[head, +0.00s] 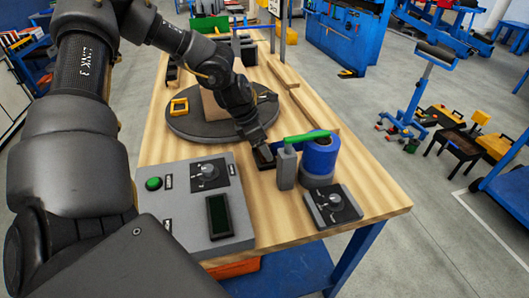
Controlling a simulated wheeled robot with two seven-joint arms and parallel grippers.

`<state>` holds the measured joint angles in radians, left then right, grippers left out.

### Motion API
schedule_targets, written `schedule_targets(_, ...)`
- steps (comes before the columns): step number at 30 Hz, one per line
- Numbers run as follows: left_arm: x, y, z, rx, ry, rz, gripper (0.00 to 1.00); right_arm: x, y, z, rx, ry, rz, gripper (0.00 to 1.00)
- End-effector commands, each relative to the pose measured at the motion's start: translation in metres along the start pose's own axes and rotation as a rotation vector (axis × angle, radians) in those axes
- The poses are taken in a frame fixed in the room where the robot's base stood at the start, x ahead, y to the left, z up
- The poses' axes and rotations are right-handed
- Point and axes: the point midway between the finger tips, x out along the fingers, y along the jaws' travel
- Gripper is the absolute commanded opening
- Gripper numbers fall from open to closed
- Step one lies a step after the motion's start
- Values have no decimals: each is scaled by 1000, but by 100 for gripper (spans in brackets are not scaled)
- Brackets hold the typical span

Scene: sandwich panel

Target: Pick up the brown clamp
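I cannot make out a brown clamp for certain. A tan-brown block (212,106) stands on the dark round turntable (190,126), partly hidden behind my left arm. A yellow square-framed piece (179,107) sits on the turntable left of it. My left gripper (265,155) points down low over the table, in front of the turntable and just left of a grey upright block (285,168). Its fingers are small and dark, so I cannot tell whether they are open or hold anything. My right gripper is not in view.
A green bar (307,136) lies over the grey block and a blue roll (319,158). A grey control panel (196,200) and a small knob box (332,207) occupy the front of the wooden table (375,185). Long wooden strips (290,85) lie along the right side.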

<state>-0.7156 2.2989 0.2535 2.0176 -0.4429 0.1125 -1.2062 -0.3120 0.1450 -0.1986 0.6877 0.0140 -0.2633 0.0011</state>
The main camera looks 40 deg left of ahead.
Motion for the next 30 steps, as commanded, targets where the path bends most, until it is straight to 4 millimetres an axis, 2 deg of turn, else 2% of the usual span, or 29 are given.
schedule_targets(5,0,0,0,1,0,0,71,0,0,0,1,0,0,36)
schedule_targets(16,0,0,0,0,0,0,22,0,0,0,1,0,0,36)
schedule_targets(25,-2,0,1,1,-1,1,21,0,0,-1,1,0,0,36)
schedule_targets(30,-15,0,7,2,-3,1,21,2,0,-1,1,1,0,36)
